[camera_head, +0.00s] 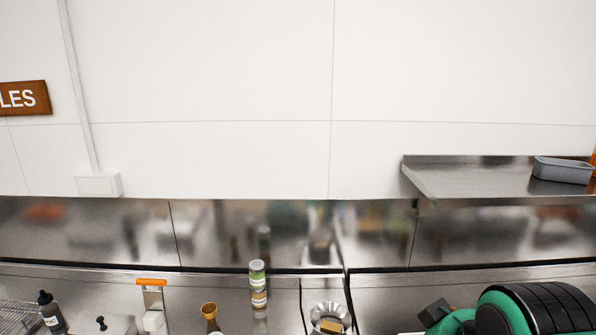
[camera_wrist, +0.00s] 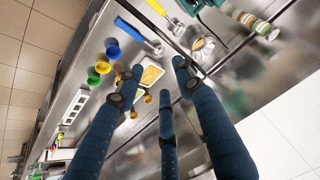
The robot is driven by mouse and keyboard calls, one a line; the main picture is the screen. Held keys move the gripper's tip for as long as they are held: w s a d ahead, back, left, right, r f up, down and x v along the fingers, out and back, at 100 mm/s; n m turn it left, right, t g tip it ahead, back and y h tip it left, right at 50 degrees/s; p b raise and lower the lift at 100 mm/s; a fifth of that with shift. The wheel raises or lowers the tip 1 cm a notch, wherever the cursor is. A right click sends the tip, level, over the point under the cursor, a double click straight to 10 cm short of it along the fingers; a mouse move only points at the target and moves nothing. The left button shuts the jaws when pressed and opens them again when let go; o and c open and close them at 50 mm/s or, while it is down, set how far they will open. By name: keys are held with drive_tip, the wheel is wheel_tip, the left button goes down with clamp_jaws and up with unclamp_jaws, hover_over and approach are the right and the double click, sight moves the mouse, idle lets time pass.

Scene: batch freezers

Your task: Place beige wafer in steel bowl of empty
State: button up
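My gripper (camera_wrist: 158,84) shows in the wrist view with its dark blue fingers spread apart and nothing held between them. Beyond the fingertips, a beige rectangular piece (camera_wrist: 151,75) lies in a pale-rimmed tray on the steel counter; it looks like a wafer, but it is small. A shiny steel bowl (camera_wrist: 203,47) with a fluted look stands beside the right finger. The steel bowl also shows at the bottom of the head view (camera_head: 328,308), partly cut off, with a tan piece (camera_head: 332,327) at its front; I cannot tell if that piece is inside.
Also on the counter are an orange-topped holder (camera_head: 152,283), a brown-topped bottle (camera_head: 209,312) and a black-topped bottle (camera_head: 50,310). Coloured cups (camera_wrist: 103,66) line the counter's edge. A wall shelf (camera_head: 470,180) holds a grey tray (camera_head: 562,171).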

drive_tip(key=shift+s+d+f+n, duration=0.15)
drive_tip(key=shift+s+f+n, duration=0.1)
drive_tip(key=shift+s, duration=0.3)
drive_tip(key=shift+s+d+f+n, duration=0.15)
drive_tip(key=shift+s+n, duration=0.1)
drive_tip(key=shift+s, duration=0.25)
idle(0.6)
